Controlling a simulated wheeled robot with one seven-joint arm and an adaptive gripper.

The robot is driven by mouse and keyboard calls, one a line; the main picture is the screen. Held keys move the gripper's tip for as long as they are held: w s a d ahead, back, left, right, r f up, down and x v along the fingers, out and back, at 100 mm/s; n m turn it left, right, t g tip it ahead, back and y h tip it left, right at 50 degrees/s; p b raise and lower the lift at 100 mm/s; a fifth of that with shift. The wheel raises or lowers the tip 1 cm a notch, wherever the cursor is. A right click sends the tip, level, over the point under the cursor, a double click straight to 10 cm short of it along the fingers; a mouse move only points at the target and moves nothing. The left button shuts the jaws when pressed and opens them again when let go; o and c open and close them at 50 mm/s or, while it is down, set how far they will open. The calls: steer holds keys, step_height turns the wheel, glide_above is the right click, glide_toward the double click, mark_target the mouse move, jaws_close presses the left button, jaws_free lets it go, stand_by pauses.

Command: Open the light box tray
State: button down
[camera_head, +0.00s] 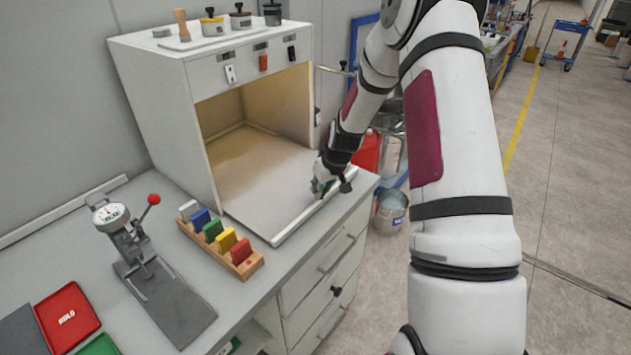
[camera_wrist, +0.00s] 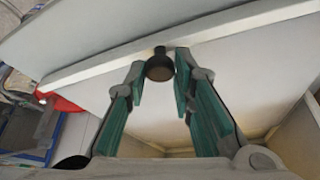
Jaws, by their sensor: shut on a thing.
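The light box (camera_head: 160,95) is a white cabinet with an open, lit front at the back of the bench. Its pale flat tray (camera_head: 255,200) extends out past the box's front, with a raised white lip (camera_head: 290,230) along its front edge. My gripper (camera_head: 325,188) is at this lip, toward its right end. In the wrist view, the teal-padded fingers of my gripper (camera_wrist: 165,85) are closed around a dark round knob (camera_wrist: 159,67) at the tray's lip (camera_wrist: 210,38). The knob is mostly hidden by my gripper in the head view.
A wooden rack of coloured blocks (camera_head: 222,243) stands close to the tray's left front corner. A dial gauge press (camera_head: 150,265) is farther left. Several pots (camera_head: 240,18) stand on the box. A bucket (camera_head: 390,212) is on the floor right of the bench.

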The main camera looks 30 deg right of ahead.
steer(key=shift+s+d, duration=0.1)
steer(key=shift+s, duration=0.3)
steer(key=c, duration=1.4)
jaws_free()
steer(key=shift+w, duration=0.1)
steer(key=shift+r, duration=0.1)
steer(key=v, duration=1.1)
steer(key=shift+s+r, duration=0.25)
steer(key=shift+r, duration=0.1)
